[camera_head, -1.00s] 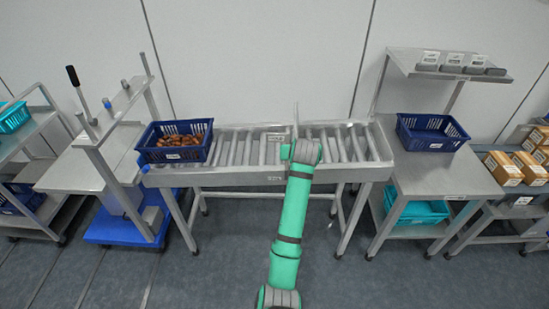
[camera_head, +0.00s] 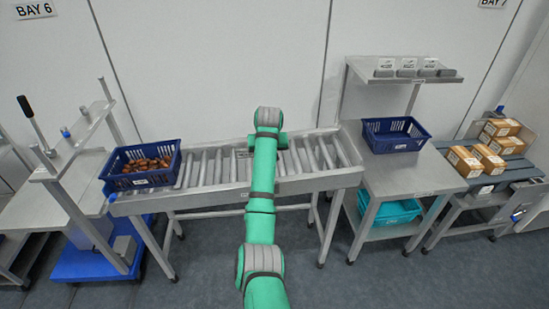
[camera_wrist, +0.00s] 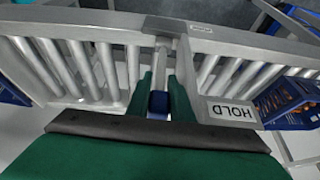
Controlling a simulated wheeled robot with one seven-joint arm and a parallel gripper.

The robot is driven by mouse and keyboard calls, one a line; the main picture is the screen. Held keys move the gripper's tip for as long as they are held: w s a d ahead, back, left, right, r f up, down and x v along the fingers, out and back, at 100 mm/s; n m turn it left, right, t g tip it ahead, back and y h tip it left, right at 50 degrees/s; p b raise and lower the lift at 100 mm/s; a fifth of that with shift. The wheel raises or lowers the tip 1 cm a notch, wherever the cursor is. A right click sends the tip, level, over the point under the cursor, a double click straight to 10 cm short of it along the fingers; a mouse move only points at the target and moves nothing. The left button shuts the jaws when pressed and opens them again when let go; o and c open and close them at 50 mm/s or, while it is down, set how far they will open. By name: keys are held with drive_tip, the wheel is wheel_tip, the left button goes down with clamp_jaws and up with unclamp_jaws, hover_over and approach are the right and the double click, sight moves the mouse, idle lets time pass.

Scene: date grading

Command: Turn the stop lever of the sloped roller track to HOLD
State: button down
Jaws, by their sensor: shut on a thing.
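The sloped roller track (camera_head: 225,196) is a grey metal frame with rollers, and it also shows in the wrist view (camera_wrist: 240,42). Its stop lever (camera_wrist: 158,102) has a blue knob on a grey bar, seen in the wrist view. My gripper (camera_wrist: 160,84) is shut on the knob, with one green finger on each side. A white HOLD plate (camera_wrist: 232,112), upside down in the picture, sits to the right of the knob. The lever points down the picture, beside the plate rather than over it. In the head view my arm hides the gripper and lever.
A blue crate of dates (camera_head: 141,181) stands at the track's left end. An empty-looking blue crate (camera_head: 396,145) stands on the table (camera_head: 410,182) at right. A frame with a black-handled lever (camera_head: 35,118) stands at left. The rollers right of my arm look clear.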

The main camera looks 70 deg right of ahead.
drive_tip(key=shift+w+a+f, duration=0.15)
drive_tip(key=shift+w, duration=0.1)
drive_tip(key=c, duration=1.8)
unclamp_jaws()
drive_tip(key=shift+r, duration=0.55)
drive_tip(key=v, duration=0.7)
drive_tip(key=shift+s+r, duration=0.15)
drive_tip(key=shift+r, duration=0.1)
drive_tip(key=shift+s+f, duration=0.2)
drive_tip(key=shift+w, duration=0.1)
